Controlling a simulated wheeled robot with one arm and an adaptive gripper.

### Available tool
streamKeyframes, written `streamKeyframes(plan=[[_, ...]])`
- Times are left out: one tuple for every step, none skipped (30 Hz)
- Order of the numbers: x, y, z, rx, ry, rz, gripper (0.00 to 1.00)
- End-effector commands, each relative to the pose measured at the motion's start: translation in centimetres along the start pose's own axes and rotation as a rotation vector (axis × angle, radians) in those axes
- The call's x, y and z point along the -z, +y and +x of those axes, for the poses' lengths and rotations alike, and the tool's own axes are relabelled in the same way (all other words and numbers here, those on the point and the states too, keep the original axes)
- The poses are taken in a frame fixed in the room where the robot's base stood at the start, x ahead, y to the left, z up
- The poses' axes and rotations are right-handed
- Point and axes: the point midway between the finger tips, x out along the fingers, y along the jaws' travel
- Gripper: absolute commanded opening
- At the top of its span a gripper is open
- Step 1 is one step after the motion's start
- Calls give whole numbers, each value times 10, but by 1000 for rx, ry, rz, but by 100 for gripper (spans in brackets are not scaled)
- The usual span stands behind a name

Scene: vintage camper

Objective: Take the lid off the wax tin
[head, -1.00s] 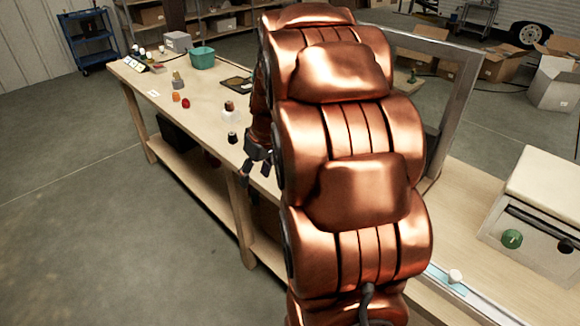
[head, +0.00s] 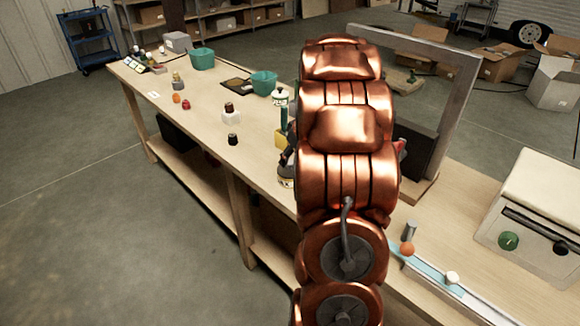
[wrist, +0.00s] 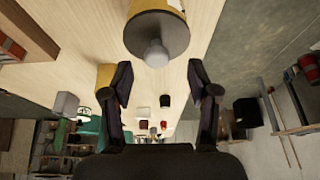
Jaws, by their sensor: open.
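The wax tin (wrist: 160,8) is at the top of the wrist view, a yellowish cylinder. Its lid (wrist: 142,40) has a dark rim and a pale round knob, and sits on the tin. My gripper (wrist: 162,82) is open, with its two dark fingers apart and nothing between them. The tin lies beyond the fingertips in the picture, not touching them. In the head view my arm hides most of the gripper. A pale, yellow-banded round thing (head: 286,182) shows beside the arm at the bench edge; it may be the tin, but I cannot tell surely.
A yellow block (head: 281,140) stands close by on the wooden bench (head: 215,105). Teal bowls (head: 203,58) (head: 264,82), a white block (head: 231,117) and small items stand farther along. A metal frame (head: 452,110) and a white oven-like box (head: 535,215) are at right.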

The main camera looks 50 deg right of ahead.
Motion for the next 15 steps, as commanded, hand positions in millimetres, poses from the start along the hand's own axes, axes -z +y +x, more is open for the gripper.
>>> streamKeyframes(plan=[[0,0,4,6,-4,3,60],[-1,1,8,7,-5,3,60],[-1,2,12,7,-6,3,60],[-1,3,15,6,-5,3,60],[-1,4,18,5,-4,3,60],[0,3,23,4,-3,1,60],[0,3,26,4,-3,1,60],[0,3,29,4,-3,1,60],[0,3,32,5,-3,2,60],[0,3,34,5,-3,2,60],[-1,3,36,5,-3,1,60],[-1,3,38,5,-3,1,60],[-1,3,38,4,-3,1,60],[-1,3,39,4,-3,0,60],[-1,3,39,3,-3,0,60]])
